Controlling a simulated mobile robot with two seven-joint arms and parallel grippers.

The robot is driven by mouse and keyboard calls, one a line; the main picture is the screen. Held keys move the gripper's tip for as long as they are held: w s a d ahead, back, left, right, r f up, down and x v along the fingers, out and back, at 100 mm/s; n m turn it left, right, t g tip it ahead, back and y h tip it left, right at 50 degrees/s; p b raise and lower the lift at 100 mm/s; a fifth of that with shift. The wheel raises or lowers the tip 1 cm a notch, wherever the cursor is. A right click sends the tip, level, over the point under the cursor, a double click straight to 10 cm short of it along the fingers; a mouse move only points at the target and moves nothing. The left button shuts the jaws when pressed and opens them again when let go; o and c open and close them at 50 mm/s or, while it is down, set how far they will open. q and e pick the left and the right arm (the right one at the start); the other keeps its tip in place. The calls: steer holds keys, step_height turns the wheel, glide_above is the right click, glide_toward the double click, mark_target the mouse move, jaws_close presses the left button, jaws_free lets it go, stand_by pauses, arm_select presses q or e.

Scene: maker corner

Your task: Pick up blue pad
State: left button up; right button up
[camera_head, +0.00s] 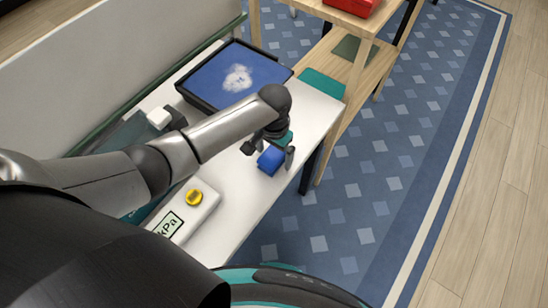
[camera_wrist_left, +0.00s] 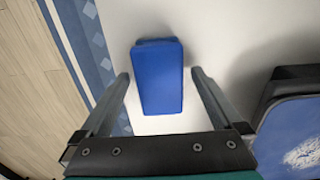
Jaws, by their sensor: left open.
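The blue pad (camera_head: 271,160) is a small blue block on the white table, near its right edge in the head view. In the left wrist view the blue pad (camera_wrist_left: 159,77) lies ahead between the two fingers. My left gripper (camera_head: 270,153) is open, with its fingers on either side of the pad in the head view. In the left wrist view my left gripper (camera_wrist_left: 160,75) shows a gap between each finger and the pad. I cannot tell how high the fingertips are above the table. My right gripper is not in view.
A black tray with a blue inside (camera_head: 207,77) and a white clump stands farther back on the white table (camera_head: 310,113). A pale kPa device with a yellow knob (camera_head: 194,197) is nearer. A wooden shelf (camera_head: 352,70) with a red box (camera_head: 353,4) stands behind.

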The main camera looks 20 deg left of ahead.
mark_target(274, 154)
arm_select(q)
steer(key=shift+c, duration=0.2)
steer(key=c, duration=1.4)
step_height(274, 154, up, 20)
steer(key=p, duration=0.5)
steer(key=shift+p, duration=0.35)
